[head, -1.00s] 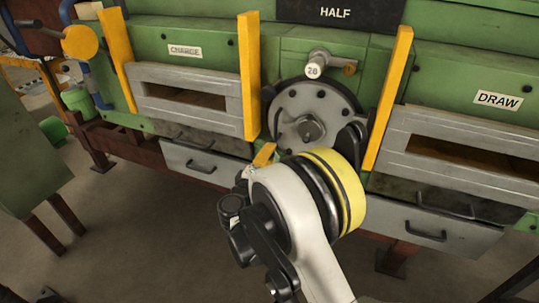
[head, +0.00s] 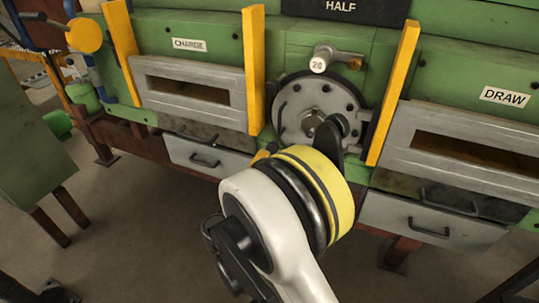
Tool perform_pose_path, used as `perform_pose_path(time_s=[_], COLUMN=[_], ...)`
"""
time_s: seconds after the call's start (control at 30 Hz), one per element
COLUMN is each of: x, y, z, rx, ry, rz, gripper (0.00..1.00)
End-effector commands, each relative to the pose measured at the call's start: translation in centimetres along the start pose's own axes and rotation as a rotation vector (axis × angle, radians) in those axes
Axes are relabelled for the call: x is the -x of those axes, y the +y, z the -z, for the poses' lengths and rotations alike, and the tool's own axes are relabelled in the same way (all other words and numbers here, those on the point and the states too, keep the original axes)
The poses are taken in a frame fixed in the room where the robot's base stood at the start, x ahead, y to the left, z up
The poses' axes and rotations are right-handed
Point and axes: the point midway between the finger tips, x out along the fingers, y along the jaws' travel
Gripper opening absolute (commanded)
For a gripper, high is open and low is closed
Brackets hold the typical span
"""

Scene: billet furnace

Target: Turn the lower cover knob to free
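The round grey cover (head: 292,101) with bolts around its rim is on the green furnace front, between the two yellow posts. Its central boss (head: 312,119) is partly covered by my gripper. A small grey handle marked 20 (head: 320,64) sits above the cover. My gripper (head: 330,135) shows only as dark finger parts in front of the cover's lower right. My yellow-banded wrist hides the rest of it and the cover's bottom edge. I cannot make out a lower knob, nor whether the fingers touch anything.
Grey drawers with dark handles (head: 205,162) (head: 430,228) sit below. A green cabinet (head: 30,150) stands at far left. The floor in front is open.

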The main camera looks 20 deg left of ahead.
Motion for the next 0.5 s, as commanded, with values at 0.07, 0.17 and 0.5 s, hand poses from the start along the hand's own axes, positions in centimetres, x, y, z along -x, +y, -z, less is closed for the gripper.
perform_pose_path(time_s=[0.07, 0.17, 0.5], x=[1.4, 2.6, 3.4], y=[0.0, 0.0, 0.0], z=[0.1, 0.0, 0.0], rx=[0.000, 0.000, 0.000], ry=[0.002, 0.000, -0.001], rz=[0.000, 0.000, 0.000], gripper=[0.57, 0.57, 0.57])
